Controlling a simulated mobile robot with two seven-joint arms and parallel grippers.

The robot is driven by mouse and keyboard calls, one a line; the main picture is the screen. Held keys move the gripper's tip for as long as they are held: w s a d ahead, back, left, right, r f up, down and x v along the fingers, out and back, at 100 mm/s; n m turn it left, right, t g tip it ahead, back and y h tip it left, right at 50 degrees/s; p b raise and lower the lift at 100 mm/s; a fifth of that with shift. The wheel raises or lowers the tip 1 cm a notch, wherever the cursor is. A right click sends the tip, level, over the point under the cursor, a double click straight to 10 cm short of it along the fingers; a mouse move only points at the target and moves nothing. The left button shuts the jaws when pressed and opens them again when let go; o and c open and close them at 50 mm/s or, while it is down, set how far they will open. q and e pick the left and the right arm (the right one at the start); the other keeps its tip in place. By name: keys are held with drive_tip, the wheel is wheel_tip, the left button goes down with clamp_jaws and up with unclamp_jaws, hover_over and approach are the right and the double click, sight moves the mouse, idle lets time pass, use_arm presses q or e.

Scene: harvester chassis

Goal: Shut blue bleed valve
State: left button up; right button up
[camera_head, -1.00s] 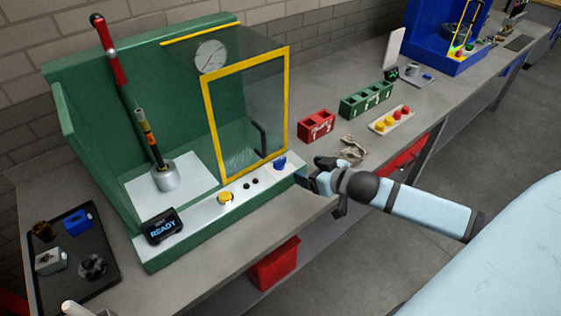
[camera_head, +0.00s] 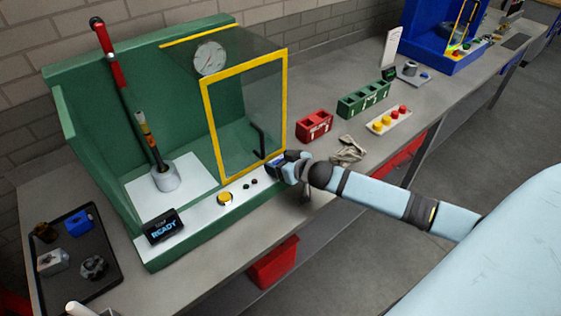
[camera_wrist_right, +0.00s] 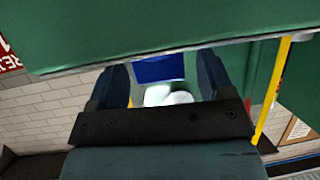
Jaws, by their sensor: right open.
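The blue bleed valve (camera_head: 272,167) is on the white front strip of the green test stand (camera_head: 75,100), at its right end. In the head view my right gripper (camera_head: 279,164) is at the valve and partly hides it. In the right wrist view the blue valve (camera_wrist_right: 158,68) shows between the two spread fingers of my right gripper (camera_wrist_right: 162,78), with a pale rounded shape below it. The fingers are open; I cannot tell whether they touch the valve. My left gripper is not in view.
A yellow-framed clear guard (camera_head: 213,130) stands just behind the valve. A yellow button (camera_head: 225,198), small black knobs and a READY display (camera_head: 163,226) line the strip. Gloves (camera_head: 348,150), a red box (camera_head: 314,125) and a green box (camera_head: 364,99) lie farther right.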

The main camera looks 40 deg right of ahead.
drive_tip(key=c, duration=0.9)
